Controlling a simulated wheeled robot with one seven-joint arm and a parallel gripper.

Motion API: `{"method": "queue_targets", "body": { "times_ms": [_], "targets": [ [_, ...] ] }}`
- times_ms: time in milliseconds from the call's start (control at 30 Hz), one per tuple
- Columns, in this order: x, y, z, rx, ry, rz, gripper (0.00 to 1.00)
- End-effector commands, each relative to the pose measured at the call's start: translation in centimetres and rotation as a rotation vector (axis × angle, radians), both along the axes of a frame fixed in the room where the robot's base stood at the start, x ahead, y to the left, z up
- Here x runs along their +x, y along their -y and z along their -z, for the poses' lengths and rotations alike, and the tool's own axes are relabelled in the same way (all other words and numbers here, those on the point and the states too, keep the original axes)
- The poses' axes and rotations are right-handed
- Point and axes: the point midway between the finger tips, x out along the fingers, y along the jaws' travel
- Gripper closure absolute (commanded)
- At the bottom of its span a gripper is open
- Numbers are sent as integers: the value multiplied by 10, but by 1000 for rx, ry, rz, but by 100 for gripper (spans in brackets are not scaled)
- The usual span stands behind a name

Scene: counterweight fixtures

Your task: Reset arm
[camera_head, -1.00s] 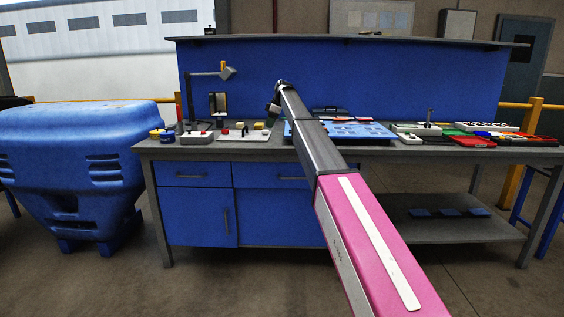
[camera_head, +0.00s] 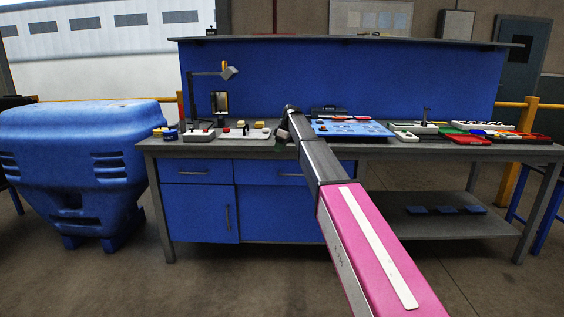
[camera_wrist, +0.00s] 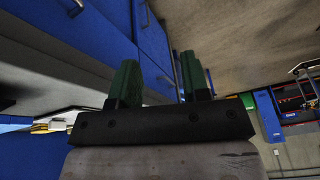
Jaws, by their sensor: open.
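My arm reaches forward from the lower right toward the workbench (camera_head: 250,150) in the head view, with its far end in front of the bench top. My gripper (camera_head: 281,139) is small there, at the arm's far end and left of the blue board (camera_head: 345,128). In the wrist view my gripper (camera_wrist: 157,85) shows two green fingers standing apart, with nothing between them. Blue cabinet fronts (camera_wrist: 90,28) and the floor (camera_wrist: 230,30) lie beyond the fingers.
A white board with small parts (camera_head: 245,134) and a grey box (camera_head: 197,136) stand on the bench's left. A lamp (camera_head: 228,72) rises behind them. Coloured trays (camera_head: 480,127) lie at the right. A large blue container (camera_head: 75,165) stands left of the bench. Open floor lies in front.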

Motion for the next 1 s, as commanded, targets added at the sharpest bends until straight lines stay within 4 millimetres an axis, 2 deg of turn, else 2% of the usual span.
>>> {"method": "queue_targets", "body": {
  "times_ms": [33,133,267,400,467,600,800,900,1000],
  "targets": [
    [-18,9,19,-8,-13,35,57],
    [-44,25,55,-26,-38,123,57],
    [-96,55,116,-61,-82,280,57],
    [-158,87,177,-99,-123,460,57],
    [-186,100,201,-116,-139,538,57],
    [-256,129,250,-155,-172,719,57],
    [-360,166,304,-208,-207,970,57],
    [-407,181,323,-230,-218,1082,57],
    [-442,191,334,-246,-223,1167,57]
  ]
}}
